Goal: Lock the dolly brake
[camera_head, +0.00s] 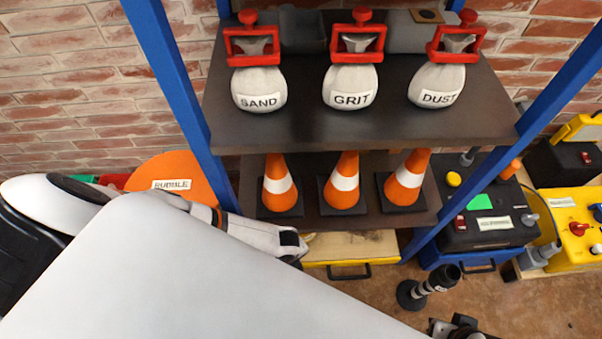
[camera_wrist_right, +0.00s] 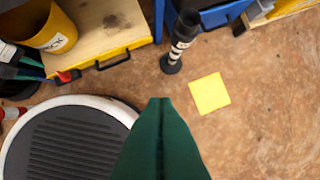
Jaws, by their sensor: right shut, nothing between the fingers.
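A low wooden platform with a yellow edge and a black handle, which looks like the dolly (camera_head: 350,247), stands under the shelf. It also shows at the upper left of the right wrist view (camera_wrist_right: 112,48). A small red part (camera_wrist_right: 66,76), possibly the brake, is at its front left corner. My right gripper (camera_wrist_right: 160,103) is shut and empty over the floor, to the right of and apart from the dolly. My left arm comes in from the left in the head view. A large white surface hides much of the lower left there.
A black post with white bands (camera_wrist_right: 181,40) stands on the floor right of the dolly. A yellow square (camera_wrist_right: 209,93) lies on open floor. A yellow bucket (camera_wrist_right: 55,35) stands on the dolly. The shelf (camera_head: 290,128) carries labelled bags and cones.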

